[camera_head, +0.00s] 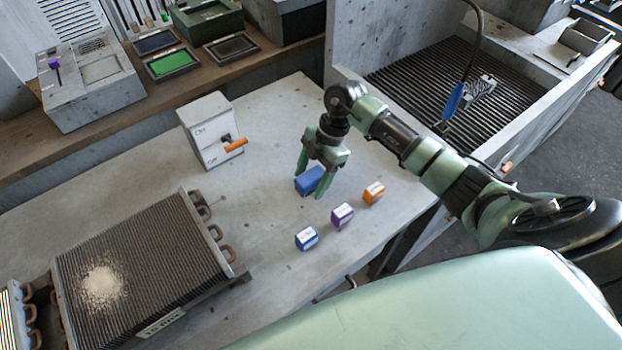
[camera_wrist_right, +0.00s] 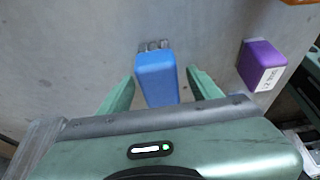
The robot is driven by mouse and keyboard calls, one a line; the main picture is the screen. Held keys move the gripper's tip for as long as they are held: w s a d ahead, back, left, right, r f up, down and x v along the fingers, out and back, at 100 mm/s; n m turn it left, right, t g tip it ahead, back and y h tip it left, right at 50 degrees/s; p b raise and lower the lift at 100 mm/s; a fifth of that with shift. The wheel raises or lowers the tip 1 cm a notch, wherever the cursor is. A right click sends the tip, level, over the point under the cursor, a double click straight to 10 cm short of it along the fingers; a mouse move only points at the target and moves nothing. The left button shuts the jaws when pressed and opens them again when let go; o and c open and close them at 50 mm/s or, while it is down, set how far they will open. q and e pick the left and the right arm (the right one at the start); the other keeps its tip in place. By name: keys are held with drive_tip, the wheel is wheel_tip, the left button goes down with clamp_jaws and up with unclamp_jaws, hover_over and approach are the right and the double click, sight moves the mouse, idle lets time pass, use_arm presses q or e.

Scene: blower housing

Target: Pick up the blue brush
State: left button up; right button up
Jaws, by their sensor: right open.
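The blue brush (camera_head: 309,180) lies on the grey bench in the head view, a plain blue block partly hidden by my right gripper. In the right wrist view the blue brush (camera_wrist_right: 157,78) has grey tufts at its far end. My right gripper (camera_head: 311,183) points down over it with its fingers spread. In the right wrist view my right gripper (camera_wrist_right: 161,84) has one finger on either side of the blue body, with visible gaps. Whether the fingertips are level with the brush is hard to tell. My left gripper is not in view.
Close by are a purple block (camera_head: 342,214), an orange block (camera_head: 374,193) and a blue-and-white block (camera_head: 306,237). A switch box (camera_head: 208,133) with an orange lever stands at the back. A finned radiator (camera_head: 140,270) fills the bench's left. A grated basin (camera_head: 400,78) lies right.

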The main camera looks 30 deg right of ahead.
sight(311, 176)
clamp_jaws()
wheel_tip(311, 176, up, 20)
drive_tip(key=b, duration=0.3)
drive_tip(key=shift+b, duration=0.3)
drive_tip(key=c, duration=1)
unclamp_jaws()
drive_tip(key=shift+c, duration=1.3)
